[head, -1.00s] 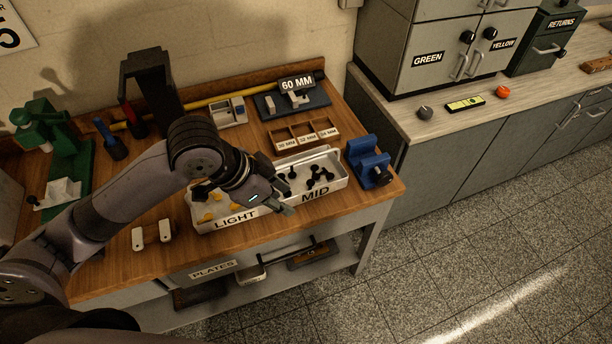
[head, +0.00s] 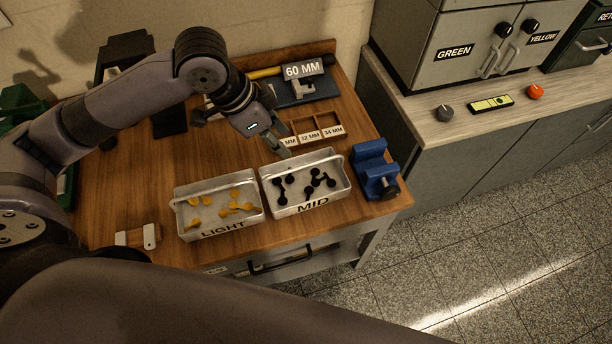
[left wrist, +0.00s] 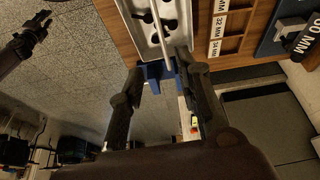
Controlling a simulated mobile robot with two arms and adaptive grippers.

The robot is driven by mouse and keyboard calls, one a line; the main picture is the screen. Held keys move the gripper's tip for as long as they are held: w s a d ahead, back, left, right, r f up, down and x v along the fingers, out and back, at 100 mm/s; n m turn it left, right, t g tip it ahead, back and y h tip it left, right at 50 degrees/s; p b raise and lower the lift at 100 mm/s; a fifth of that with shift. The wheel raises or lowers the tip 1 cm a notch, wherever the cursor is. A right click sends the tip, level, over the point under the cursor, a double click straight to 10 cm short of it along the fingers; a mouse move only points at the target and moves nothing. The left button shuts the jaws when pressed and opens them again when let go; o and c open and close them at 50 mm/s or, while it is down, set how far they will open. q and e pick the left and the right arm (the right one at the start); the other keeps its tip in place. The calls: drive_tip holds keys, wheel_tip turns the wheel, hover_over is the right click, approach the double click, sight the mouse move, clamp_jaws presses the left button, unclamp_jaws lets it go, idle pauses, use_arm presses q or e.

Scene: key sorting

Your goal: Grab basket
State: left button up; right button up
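Two white metal baskets stand side by side on the wooden bench. The LIGHT basket (head: 222,228) holds several yellow keys, and the MID basket (head: 290,210) holds several black keys. Each has a thin bar handle. My left gripper (head: 284,150) is above the back edge of the MID basket. In the left wrist view my left gripper (left wrist: 160,82) has its fingers spread with nothing between them. The MID basket (left wrist: 183,38) and its handle lie just beyond the fingertips there. A dark gripper-like shape, seemingly my right gripper (left wrist: 41,22), shows at upper left; its opening is unclear.
A blue fixture (head: 374,170) stands right of the MID basket. A divided wooden tray (head: 311,131) and a 60 MM block (head: 303,70) are behind it. White tags (head: 150,236) lie left of the LIGHT basket.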

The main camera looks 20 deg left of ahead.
use_arm(q)
hover_over(303, 166)
drive_tip(key=s+a, duration=0.1)
drive_tip(key=f, duration=0.8)
drive_tip(key=shift+s+a, duration=0.1)
drive_tip(key=shift+a, duration=0.1)
drive_tip(key=shift+d+f+p, duration=0.25)
drive_tip(key=shift+f+p, duration=0.2)
drive_tip(key=shift+f, duration=0.25)
drive_tip(key=x, duration=0.4)
drive_tip(key=shift+f+p, duration=0.25)
drive_tip(key=shift+p, duration=0.1)
drive_tip(key=shift+a, duration=0.1)
clamp_jaws()
drive_tip(key=shift+w+r, duration=0.1)
drive_tip(key=shift+w, duration=0.1)
